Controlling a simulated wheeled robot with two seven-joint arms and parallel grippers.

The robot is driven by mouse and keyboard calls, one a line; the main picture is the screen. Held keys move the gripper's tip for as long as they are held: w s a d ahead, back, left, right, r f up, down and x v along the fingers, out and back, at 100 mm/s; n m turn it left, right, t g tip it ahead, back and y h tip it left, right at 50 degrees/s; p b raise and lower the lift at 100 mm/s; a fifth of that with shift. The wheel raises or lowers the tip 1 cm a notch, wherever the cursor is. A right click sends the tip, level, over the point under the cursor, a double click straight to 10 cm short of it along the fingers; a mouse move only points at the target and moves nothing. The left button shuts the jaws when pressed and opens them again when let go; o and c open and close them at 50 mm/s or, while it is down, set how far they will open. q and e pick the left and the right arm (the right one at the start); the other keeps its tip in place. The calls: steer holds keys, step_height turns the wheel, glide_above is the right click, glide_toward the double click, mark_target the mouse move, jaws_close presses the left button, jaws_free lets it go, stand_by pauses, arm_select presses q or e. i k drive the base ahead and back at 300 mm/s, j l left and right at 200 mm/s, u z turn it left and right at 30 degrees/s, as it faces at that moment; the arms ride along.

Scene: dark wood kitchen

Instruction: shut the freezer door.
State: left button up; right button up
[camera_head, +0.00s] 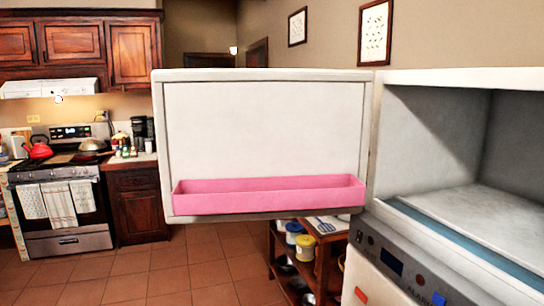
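The freezer door (265,128) stands wide open in the middle of the head view. Its white inner face is turned toward me, and a pink shelf bin (270,198) runs along its lower part. The door's right edge meets the freezer compartment (460,140) at the right. The part of the compartment in view looks empty, with a blue-grey strip along its front lip. Neither of my grippers shows in the head view.
A control panel (405,265) sits below the freezer compartment. A wooden shelf cart (330,240) with tubs stands behind and below the door. A stove (62,200) and dark wood cabinets (70,42) are at the far left. Tiled floor (190,265) is clear at lower left.

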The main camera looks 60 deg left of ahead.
mark_target(244, 144)
steer(key=j, duration=0.7)
steer(key=k+j+z, duration=0.1)
steer(key=j, duration=0.3)
steer(key=j+z, duration=0.15)
steer(key=j, duration=0.25)
steer(key=k+j+z, duration=0.1)
steer(key=j, duration=0.25)
steer(key=k+j+z, duration=0.15)
steer(key=j, duration=0.2)
steer(key=k+j+z, duration=0.1)
steer(key=j, duration=0.25)
steer(key=k+j+z, duration=0.1)
steer(key=k+j, duration=0.15)
steer(key=j+z, duration=0.15)
steer(key=j, duration=0.3)
steer(key=k+j+z, duration=0.15)
steer(key=j, duration=0.3)
steer(key=k+j+z, duration=0.15)
steer(key=j, duration=0.3)
steer(key=k+j+z, duration=0.15)
steer(key=j, duration=0.25)
steer(key=i+j+z, duration=0.1)
steer(key=j, duration=0.35)
steer(key=i+j, duration=0.1)
steer(key=j, duration=0.35)
steer(key=i+j+z, duration=0.15)
steer(key=j, duration=0.25)
steer(key=k+l, duration=0.2)
steer(key=k, duration=0.1)
